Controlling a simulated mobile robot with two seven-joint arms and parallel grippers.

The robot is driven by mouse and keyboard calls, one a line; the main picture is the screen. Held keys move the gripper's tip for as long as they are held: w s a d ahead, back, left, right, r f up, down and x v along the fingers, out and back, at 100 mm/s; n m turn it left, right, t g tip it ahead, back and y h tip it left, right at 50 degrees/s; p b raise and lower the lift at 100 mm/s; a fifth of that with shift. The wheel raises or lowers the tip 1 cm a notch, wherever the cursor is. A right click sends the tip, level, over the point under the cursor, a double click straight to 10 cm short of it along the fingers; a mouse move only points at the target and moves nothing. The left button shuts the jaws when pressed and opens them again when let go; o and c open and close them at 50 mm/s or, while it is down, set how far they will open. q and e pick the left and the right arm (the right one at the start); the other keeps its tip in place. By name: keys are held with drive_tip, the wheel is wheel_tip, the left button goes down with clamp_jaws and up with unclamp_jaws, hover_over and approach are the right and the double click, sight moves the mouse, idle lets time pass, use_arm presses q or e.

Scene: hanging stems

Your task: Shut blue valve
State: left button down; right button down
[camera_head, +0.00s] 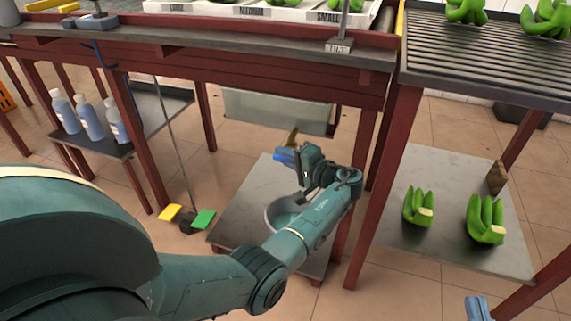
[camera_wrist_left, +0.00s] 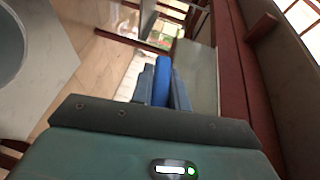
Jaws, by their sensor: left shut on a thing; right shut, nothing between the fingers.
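The blue valve (camera_head: 284,155) is under the wooden bench, by a brass-coloured fitting (camera_head: 292,136) below a grey tank. My left gripper (camera_head: 290,158) reaches in from the right of the valve and is shut on its blue handle. In the left wrist view, the blue handle (camera_wrist_left: 162,82) lies lengthwise between the two fingers (camera_wrist_left: 162,90). The fingers hide part of the handle, and I cannot tell how far the valve is turned. My right gripper (camera_head: 478,308) shows only at the bottom right edge, shut and empty.
The grey tank (camera_head: 275,112) hangs under the bench (camera_head: 200,62). A bowl (camera_head: 283,212) stands on the lower shelf (camera_head: 240,215) below my left arm. Green banana bunches (camera_head: 486,220) lie on the right shelf. Bottles (camera_head: 90,120) stand at left. Yellow and green pedals (camera_head: 203,219) are on the floor.

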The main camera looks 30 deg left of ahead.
use_arm(q)
drive_tip(key=shift+m+y+b, duration=0.3)
drive_tip(key=shift+y+b, duration=0.35)
drive_tip(key=shift+y, duration=0.15)
drive_tip(key=c, duration=1.4)
unclamp_jaws()
drive_tip(key=shift+o, duration=0.2)
drive_tip(key=s+d, duration=0.2)
drive_tip(key=d, duration=1.1)
drive_tip(key=shift+p, duration=0.35)
